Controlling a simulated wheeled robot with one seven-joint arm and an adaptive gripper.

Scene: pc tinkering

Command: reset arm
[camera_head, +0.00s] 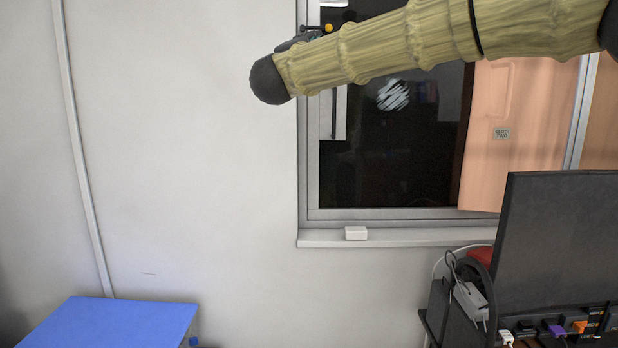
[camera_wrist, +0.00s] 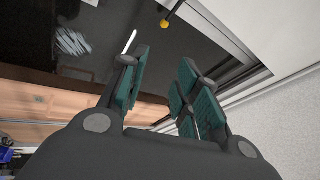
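My gripper (camera_wrist: 160,90) shows in the wrist view with its teal-padded fingers spread apart and nothing between them. It is raised in front of the window (camera_wrist: 75,45), whose frame runs along the right of that view. In the head view my arm, in a tan ribbed sleeve, reaches from the upper right across the top of the window (camera_head: 390,150).
A dark monitor (camera_head: 560,240) stands at the lower right, beside a cluster of cables and adapters (camera_head: 470,300). A blue table top (camera_head: 115,325) is at the lower left. A small white box (camera_head: 356,233) sits on the window sill.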

